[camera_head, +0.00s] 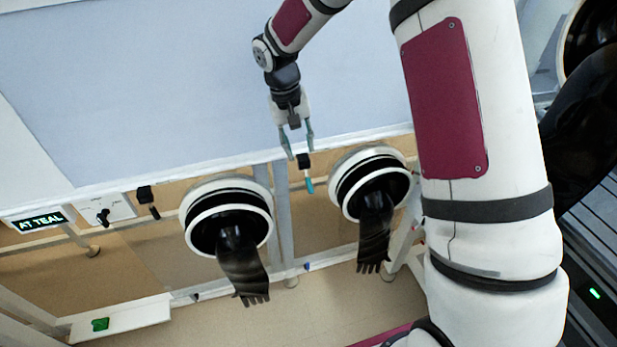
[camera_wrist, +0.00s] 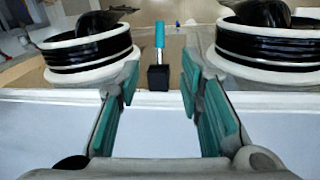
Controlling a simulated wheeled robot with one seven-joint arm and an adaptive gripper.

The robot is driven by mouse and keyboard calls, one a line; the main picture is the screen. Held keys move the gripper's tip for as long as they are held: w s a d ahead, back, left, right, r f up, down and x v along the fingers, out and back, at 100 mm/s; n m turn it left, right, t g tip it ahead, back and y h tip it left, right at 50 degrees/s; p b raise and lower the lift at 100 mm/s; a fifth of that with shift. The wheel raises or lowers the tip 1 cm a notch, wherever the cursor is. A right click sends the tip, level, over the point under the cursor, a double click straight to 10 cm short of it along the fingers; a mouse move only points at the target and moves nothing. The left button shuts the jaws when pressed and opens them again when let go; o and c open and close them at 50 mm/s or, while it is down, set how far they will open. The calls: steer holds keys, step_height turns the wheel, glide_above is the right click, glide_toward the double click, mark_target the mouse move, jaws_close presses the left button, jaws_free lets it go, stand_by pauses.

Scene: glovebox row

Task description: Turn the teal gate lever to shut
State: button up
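The teal gate lever (camera_head: 309,185) is a short teal handle on a black block (camera_head: 304,160), between the two glove ports in the head view. In the wrist view the teal handle (camera_wrist: 159,34) points up from the black block (camera_wrist: 158,77), away from my gripper. My gripper (camera_head: 298,155) is at the lever in the head view. In the wrist view my gripper (camera_wrist: 160,98) has its two teal-padded fingers wide apart, with the block centred in the gap beyond them. Nothing is between the pads. Whether a fingertip touches the block cannot be told.
Glove ports with black gloves stand left (camera_head: 228,220) and right (camera_head: 372,186) of the lever. A sign reading "AT TEAL" (camera_head: 40,220), a black knob (camera_head: 103,217) and another black lever (camera_head: 148,198) are further left. A green item (camera_head: 100,324) lies on a white shelf.

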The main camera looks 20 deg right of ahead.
mark_target(309, 182)
steer(key=f, duration=0.4)
steer(key=d+f, duration=0.1)
steer(key=f, duration=0.3)
steer(key=d+f, duration=0.1)
steer(key=f, duration=0.4)
steer(key=shift+s+d+p, duration=0.15)
steer(key=shift+p, duration=0.2)
jaws_close()
